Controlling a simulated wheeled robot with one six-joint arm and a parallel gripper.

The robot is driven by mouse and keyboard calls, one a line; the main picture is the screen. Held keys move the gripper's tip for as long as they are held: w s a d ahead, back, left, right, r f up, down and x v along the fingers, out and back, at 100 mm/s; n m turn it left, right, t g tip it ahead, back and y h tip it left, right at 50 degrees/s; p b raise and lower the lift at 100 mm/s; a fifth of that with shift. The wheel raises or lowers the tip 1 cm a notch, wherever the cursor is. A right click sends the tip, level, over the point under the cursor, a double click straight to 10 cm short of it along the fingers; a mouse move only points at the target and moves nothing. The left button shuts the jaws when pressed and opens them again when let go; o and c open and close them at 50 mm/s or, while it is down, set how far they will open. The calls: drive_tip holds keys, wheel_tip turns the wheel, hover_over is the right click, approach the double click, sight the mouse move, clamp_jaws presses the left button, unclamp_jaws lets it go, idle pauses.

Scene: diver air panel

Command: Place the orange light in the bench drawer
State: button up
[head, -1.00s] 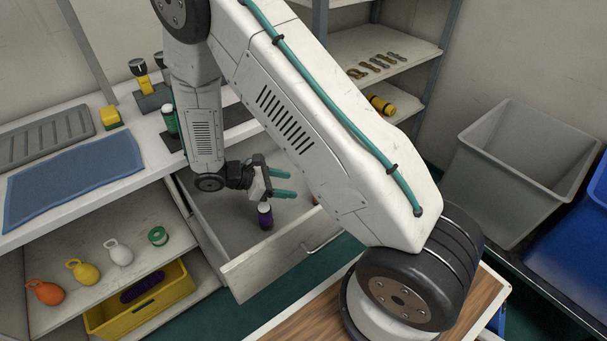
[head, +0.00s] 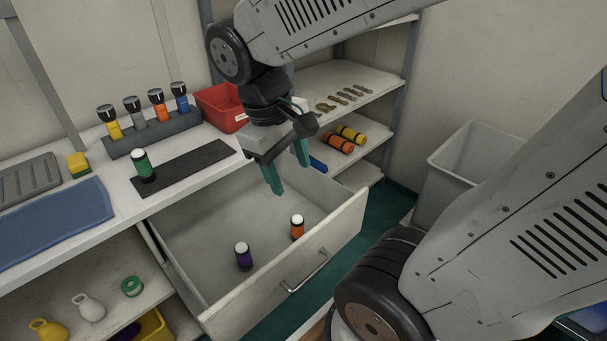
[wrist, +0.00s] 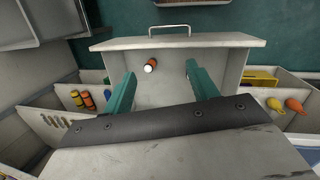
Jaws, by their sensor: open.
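An orange light (head: 297,227) with a black base and pale top stands upright inside the open bench drawer (head: 190,233), near its front right. It also shows in the wrist view (wrist: 151,65), ahead of the fingers near the drawer front. A purple light (head: 243,257) stands in the same drawer, to the left of the orange one. My gripper (head: 288,175) is open and empty above the rear right part of the drawer, clear of both lights. Its teal fingers (wrist: 157,86) are apart with nothing between them.
On the bench are a green light (head: 143,166) on a dark mat (head: 195,165), a rack (head: 152,137) of several lights and a red bin (head: 215,108). Shelves at the right hold orange and yellow cylinders (head: 340,143). A grey bin (head: 450,165) stands further right.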

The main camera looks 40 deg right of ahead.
drive_tip(key=s+a+r+m+t+y, duration=0.2)
drive_tip(key=s, duration=0.4)
drive_tip(key=shift+r+t, duration=0.3)
drive_tip(key=shift+r, duration=0.1)
drive_tip(key=shift+a, duration=0.1)
idle(0.6)
